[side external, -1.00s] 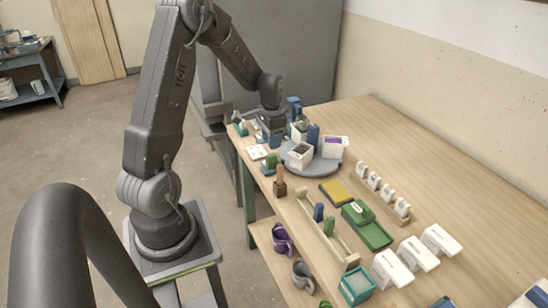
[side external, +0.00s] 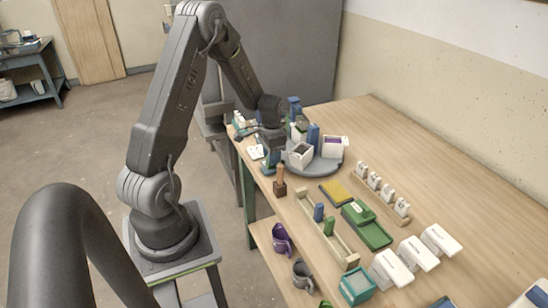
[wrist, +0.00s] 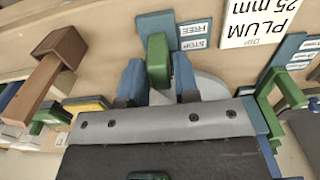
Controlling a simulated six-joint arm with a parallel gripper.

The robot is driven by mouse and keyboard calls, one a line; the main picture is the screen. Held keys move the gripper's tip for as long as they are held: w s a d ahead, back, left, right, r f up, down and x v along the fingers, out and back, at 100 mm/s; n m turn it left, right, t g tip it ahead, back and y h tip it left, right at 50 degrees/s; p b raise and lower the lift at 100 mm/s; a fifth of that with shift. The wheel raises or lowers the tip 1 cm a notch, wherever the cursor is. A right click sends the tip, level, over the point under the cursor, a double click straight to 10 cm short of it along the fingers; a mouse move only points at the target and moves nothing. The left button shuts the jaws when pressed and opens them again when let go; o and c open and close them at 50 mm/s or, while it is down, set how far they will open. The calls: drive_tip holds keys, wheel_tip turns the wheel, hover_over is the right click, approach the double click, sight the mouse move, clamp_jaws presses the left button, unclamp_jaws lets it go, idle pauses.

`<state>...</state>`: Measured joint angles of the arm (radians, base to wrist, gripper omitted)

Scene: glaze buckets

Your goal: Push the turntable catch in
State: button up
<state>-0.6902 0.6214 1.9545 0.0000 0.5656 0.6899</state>
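The turntable (side external: 322,168) is a grey disc carrying white and blue containers; a little of it shows in the wrist view (wrist: 211,88). The catch is a green upright tab (wrist: 158,58) on a blue base (wrist: 150,23) beside the disc, with FREE and STOP labels (wrist: 194,36). My gripper (wrist: 159,72) has its two blue fingers on either side of the green tab. Whether they touch it is not clear. In the side view my gripper (side external: 269,160) is at the table's near-left edge, hiding the tab.
A brown wooden block with a handle (side external: 280,187) stands close to the catch; it shows at left in the wrist view (wrist: 50,62). A PLUM 25 mm card (wrist: 258,20) lies near the catch. A wooden rack (side external: 335,240) and green and yellow items are nearer.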

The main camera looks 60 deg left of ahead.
clamp_jaws()
drive_tip(key=shift+w, duration=0.95)
drive_tip(key=shift+o, duration=1.3)
unclamp_jaws()
wheel_tip(320, 180, up, 7)
